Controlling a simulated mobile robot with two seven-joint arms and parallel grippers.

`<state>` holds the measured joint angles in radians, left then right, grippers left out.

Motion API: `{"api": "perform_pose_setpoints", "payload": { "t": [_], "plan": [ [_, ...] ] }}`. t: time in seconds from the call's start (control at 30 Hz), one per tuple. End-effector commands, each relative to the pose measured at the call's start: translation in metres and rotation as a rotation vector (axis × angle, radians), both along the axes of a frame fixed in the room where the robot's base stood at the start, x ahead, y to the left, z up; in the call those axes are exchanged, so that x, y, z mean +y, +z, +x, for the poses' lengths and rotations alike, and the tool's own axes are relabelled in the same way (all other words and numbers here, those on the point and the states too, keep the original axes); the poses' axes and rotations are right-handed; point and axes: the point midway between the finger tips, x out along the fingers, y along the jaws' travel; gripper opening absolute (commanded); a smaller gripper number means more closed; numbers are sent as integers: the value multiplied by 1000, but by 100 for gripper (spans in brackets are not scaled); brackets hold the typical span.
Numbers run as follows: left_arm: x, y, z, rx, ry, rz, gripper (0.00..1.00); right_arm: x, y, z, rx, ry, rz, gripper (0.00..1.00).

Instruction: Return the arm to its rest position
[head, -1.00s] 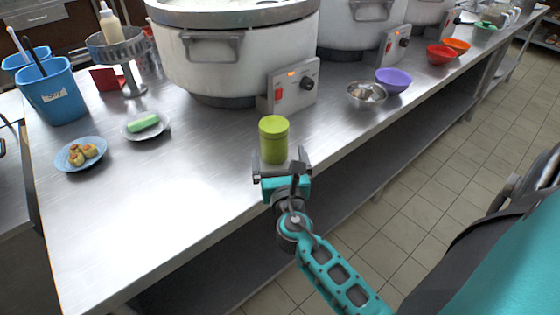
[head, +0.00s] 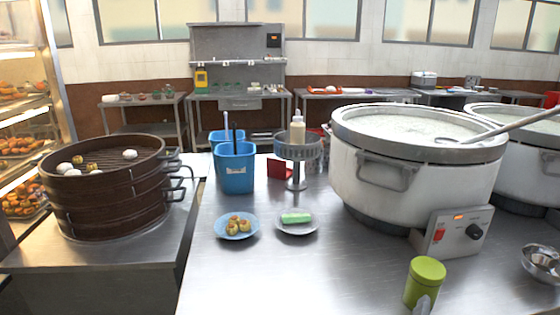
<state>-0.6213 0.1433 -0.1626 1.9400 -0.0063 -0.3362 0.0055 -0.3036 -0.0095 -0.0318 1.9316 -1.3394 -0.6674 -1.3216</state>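A green lidded canister (head: 426,279) stands upright on the steel counter (head: 300,280) at the lower right of the head view. A small grey tip, apparently of my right gripper (head: 422,305), shows at the bottom edge in front of the canister. The rest of that gripper and its arm are out of the frame, so its opening is hidden. I cannot tell whether the tip touches the canister. My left gripper is not in view.
A large white stockpot (head: 400,200) with a control box (head: 455,232) stands behind the canister. A blue plate (head: 220,228), a grey plate (head: 297,232) and a blue bin (head: 234,172) are left. A dark steamer (head: 105,195) stands far left. The front counter is clear.

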Motion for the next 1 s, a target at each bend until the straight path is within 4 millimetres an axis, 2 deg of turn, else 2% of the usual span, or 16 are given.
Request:
{"api": "perform_pose_setpoints", "payload": {
  "t": [0.07,0.17,0.3,0.4,0.6,0.8,0.83,1.0],
  "plan": [
    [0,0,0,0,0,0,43,-8,-6,-22,-88,-106,287,100],
    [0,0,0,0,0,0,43,-7,-20,-48,-184,-256,663,100],
    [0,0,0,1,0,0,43,14,-41,-85,-257,-496,1139,100],
    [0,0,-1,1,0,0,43,36,-51,-109,-264,-660,1389,100],
    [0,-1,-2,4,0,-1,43,78,-57,-148,-218,-942,1699,100],
    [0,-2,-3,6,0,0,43,116,-51,-186,-131,-1203,1879,100],
    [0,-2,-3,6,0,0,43,120,-52,-189,-122,-1228,1895,100],
    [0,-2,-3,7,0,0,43,123,-72,-165,-162,-1122,1963,100]
  ]
}}
